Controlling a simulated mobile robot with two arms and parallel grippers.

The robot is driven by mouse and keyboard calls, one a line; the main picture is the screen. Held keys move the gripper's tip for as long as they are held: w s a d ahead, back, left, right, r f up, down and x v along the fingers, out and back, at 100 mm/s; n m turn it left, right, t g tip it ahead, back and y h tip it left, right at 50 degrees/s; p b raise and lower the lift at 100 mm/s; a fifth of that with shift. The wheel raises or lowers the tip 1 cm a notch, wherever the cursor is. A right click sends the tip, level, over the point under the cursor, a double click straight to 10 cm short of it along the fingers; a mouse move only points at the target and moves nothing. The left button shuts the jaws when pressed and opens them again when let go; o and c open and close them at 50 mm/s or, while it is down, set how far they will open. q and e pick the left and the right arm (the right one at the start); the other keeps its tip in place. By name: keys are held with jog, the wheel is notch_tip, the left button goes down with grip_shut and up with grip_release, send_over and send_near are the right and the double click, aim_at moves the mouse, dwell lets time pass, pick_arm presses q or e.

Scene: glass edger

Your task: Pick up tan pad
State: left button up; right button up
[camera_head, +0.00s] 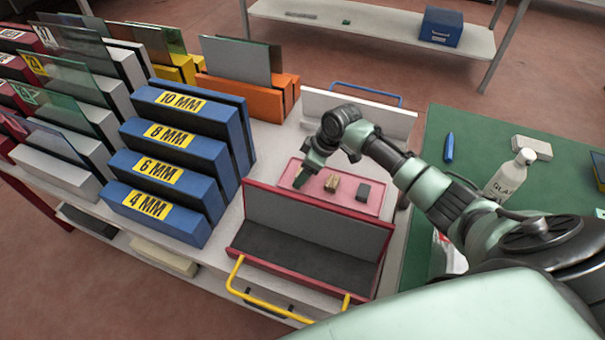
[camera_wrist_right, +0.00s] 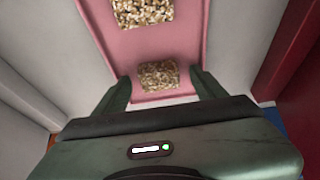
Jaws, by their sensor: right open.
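A tan pad (camera_head: 332,184) lies in the middle of the pink tray (camera_head: 345,203) in the head view. My right gripper (camera_head: 302,180) is low over the tray's left end, left of that pad. In the right wrist view my open right gripper (camera_wrist_right: 158,88) has a speckled brown pad (camera_wrist_right: 158,75) between its fingers, near the tray's end. A second speckled pad (camera_wrist_right: 142,12) lies farther up the tray. The gripper hides the tray's left end in the head view. I cannot tell if the fingers touch the pad. My left gripper is not in view.
A dark grey pad (camera_head: 364,192) lies at the tray's right. A red open box with a dark lining (camera_head: 300,255) and yellow handle stands in front. Blue labelled blocks (camera_head: 170,170) stand left. A white bottle (camera_head: 510,177) and blue marker (camera_head: 449,147) are on the green mat (camera_head: 440,125).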

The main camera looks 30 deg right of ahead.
jog(key=c, duration=1.4)
jog(key=shift+r, duration=0.15)
